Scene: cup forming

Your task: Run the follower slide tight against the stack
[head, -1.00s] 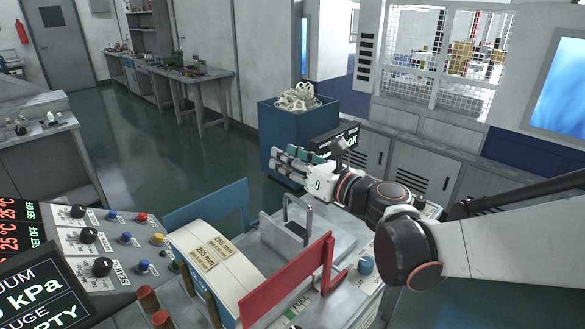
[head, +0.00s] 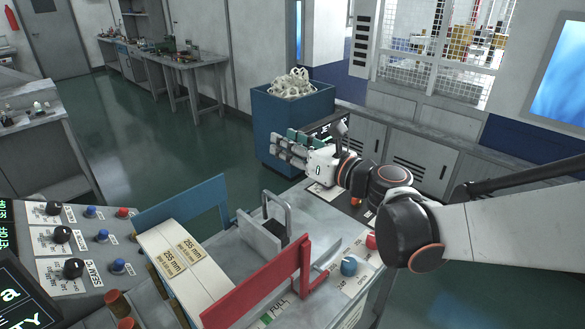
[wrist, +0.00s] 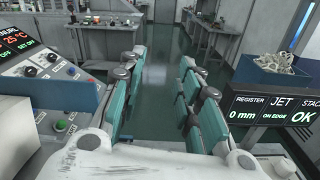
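The stack (head: 176,258) is a pale block of sheets with two "255 mm" labels, lying between a blue side plate (head: 185,210) and a red side plate (head: 255,290). The follower slide (head: 258,236) is a grey upright plate with a looped metal handle (head: 277,206), right of the stack. Grey bed seems to show between them; the exact gap is hard to judge. My gripper (head: 285,148) is beyond the slide, above the machine's far end, apart from the handle. In the wrist view my gripper (wrist: 162,100) has its teal fingers wide apart with nothing between them.
A display (wrist: 270,110) reads "0 mm ON EDGE" and "OK". A control panel (head: 80,245) lies left of the stack. Blue and red knobs (head: 349,265) sit right of the red plate.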

